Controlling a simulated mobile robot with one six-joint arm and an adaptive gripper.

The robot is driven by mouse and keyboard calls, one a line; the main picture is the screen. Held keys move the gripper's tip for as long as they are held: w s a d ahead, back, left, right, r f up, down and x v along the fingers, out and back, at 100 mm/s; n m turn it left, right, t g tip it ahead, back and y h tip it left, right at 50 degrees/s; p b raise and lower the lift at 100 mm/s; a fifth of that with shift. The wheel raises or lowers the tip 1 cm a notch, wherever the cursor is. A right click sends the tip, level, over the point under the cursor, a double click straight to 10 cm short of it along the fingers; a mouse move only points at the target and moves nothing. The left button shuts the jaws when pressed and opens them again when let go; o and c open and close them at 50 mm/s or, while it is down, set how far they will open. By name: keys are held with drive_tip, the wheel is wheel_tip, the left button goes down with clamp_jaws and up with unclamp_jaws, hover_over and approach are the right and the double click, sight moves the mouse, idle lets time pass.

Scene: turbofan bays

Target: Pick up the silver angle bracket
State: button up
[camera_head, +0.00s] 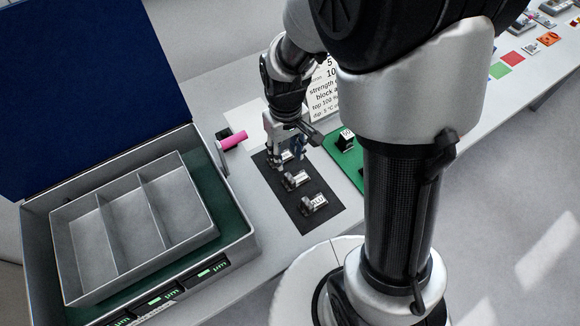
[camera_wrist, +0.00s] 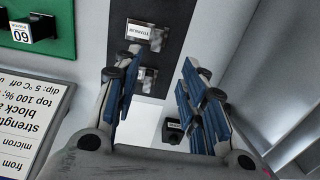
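Several small silver angle brackets stand in a row on a black mat (camera_head: 327,222). In the head view, the near bracket (camera_head: 313,204) and the middle bracket (camera_head: 297,178) show clearly. The far bracket (camera_head: 287,156) is partly hidden by my gripper (camera_head: 287,162), which is over the far end of the mat. In the wrist view, my gripper (camera_wrist: 158,66) is open, its blue-padded fingers apart. One bracket (camera_wrist: 148,78) shows between the fingertips, and a labelled bracket (camera_wrist: 143,33) shows beyond them. I cannot tell whether the fingers touch a bracket.
An open case (camera_head: 240,248) with a grey divided tray (camera_head: 143,187) stands left of the mat. A pink cylinder (camera_head: 233,140) lies near the case. A green board (camera_head: 345,158) and a printed sign (camera_head: 323,92) are on the right. Small parts lie farther along the bench.

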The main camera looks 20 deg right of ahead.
drive_tip(key=b, duration=0.2)
hover_over(288, 175)
drive_tip(key=f, duration=0.8)
drive_tip(key=shift+s+a, duration=0.2)
drive_tip(key=shift+s, duration=0.05)
drive_tip(key=f, duration=0.1)
drive_tip(key=f+b, duration=0.1)
drive_tip(key=f, duration=0.1)
drive_tip(key=f+b, duration=0.1)
drive_tip(key=f, duration=0.1)
drive_tip(key=shift+w+d, duration=0.15)
drive_tip(key=shift+w, duration=0.15)
clamp_jaws()
